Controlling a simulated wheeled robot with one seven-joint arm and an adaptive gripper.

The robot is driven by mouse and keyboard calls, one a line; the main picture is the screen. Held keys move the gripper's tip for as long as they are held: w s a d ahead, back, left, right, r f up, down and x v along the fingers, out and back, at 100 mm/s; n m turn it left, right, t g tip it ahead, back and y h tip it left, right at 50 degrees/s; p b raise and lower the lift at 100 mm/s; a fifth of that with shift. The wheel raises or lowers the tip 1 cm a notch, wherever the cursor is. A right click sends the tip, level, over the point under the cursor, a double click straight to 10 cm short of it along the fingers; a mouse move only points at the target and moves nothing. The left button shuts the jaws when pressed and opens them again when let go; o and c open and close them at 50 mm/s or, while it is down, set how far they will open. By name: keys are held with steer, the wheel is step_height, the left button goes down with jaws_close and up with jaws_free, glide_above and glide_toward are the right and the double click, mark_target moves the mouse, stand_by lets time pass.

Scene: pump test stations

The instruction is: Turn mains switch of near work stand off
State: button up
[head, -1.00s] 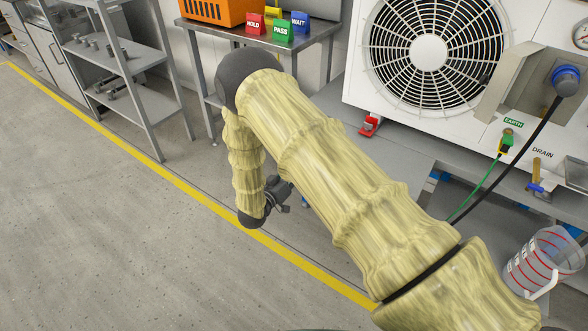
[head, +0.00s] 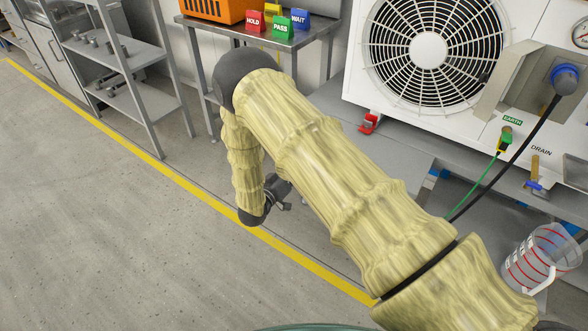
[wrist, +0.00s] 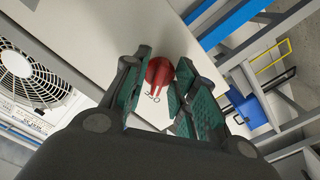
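The mains switch shows in the wrist view as a red rotary knob (wrist: 158,72) on a pale panel (wrist: 112,45). Short dark lettering, which seems to read OFF, is beside the knob, partly between my fingers. My gripper (wrist: 164,64) is open, with its green-padded fingers on either side of the knob. I cannot tell whether either finger touches it. In the head view my gripper (head: 279,192) is a small dark shape beyond my arm, low beside the bench. The knob is hidden there.
A white fan unit (head: 480,118) stands on the grey bench (head: 395,155), with a black cable (head: 510,155) and green earth lead (head: 475,190). A measuring jug (head: 540,258) is at right. Shelving (head: 125,70) stands at back left. The floor at left is clear.

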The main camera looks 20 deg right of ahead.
stand_by(0.3)
steer(key=v, duration=1.2)
steer(key=s+d+f+n+g+y, duration=0.2)
steer(key=s+d+f+n+y, duration=0.1)
steer(key=s+d+f+y, duration=0.75)
steer(key=s+f+g, duration=0.4)
steer(key=s+f, duration=0.2)
steer(key=s, duration=0.6)
steer(key=s+a+r+g+y, duration=0.15)
steer(key=s+g+y, duration=0.3)
steer(key=s, duration=1.45)
step_height(320, 180, up, 20)
steer(key=p, duration=1.9)
steer(key=shift+w+n+h, duration=0.25)
steer(key=shift+n+h, duration=0.15)
steer(key=shift+f+g, duration=0.1)
steer(key=shift+g, duration=0.15)
